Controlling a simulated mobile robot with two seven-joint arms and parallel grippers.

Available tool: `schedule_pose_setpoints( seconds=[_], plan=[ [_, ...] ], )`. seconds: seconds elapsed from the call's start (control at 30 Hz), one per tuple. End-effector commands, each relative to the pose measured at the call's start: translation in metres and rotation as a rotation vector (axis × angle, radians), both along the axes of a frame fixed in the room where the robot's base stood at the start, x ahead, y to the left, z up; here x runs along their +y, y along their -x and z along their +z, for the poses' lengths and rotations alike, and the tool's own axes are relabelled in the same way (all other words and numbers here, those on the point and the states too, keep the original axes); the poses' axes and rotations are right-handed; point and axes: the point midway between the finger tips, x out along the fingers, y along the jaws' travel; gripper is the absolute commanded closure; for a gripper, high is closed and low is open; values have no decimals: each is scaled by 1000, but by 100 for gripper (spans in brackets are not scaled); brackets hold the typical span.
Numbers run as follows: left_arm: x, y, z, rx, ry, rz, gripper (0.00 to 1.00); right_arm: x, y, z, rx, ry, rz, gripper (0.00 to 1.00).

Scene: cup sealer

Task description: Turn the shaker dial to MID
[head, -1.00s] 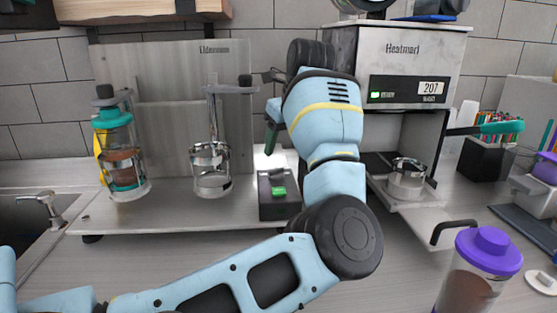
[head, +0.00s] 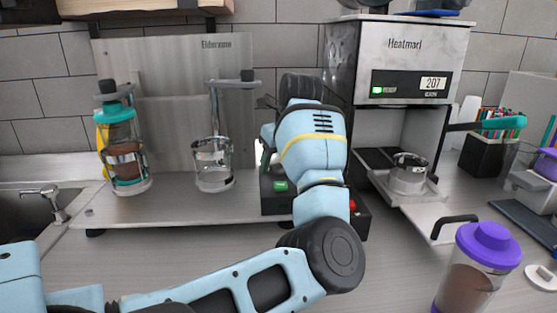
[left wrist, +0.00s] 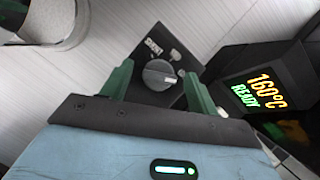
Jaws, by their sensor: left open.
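The shaker dial (left wrist: 160,75) is a round grey knob with a pale mark on its right side. It sits on a dark panel (left wrist: 152,38) in the left wrist view. One label there seems to read SHORT; the others are too small to read. My left gripper (left wrist: 158,70) is open, its green fingers on either side of the dial in the picture; I cannot tell whether they touch it. In the head view a dark box (head: 271,203) with a green light stands behind my left arm, which hides much of it and the dial. My right gripper is not in view.
A purple-lidded jar (head: 470,275) is front right.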

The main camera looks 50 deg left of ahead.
Motion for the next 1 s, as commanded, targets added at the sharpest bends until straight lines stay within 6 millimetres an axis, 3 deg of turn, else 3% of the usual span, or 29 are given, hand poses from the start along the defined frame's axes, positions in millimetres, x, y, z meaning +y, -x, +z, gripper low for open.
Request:
schedule_pose_setpoints(
  seconds=[0.2, 0.53, 1.0],
  plan=[
    [0, 0, 0, 0, 0, 0, 41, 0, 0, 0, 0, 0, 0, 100],
    [0, 0, 0, 0, 0, 0, 84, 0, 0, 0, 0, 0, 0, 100],
    [0, -1, 0, 0, 0, 117, 85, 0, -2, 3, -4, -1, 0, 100]
  ],
)
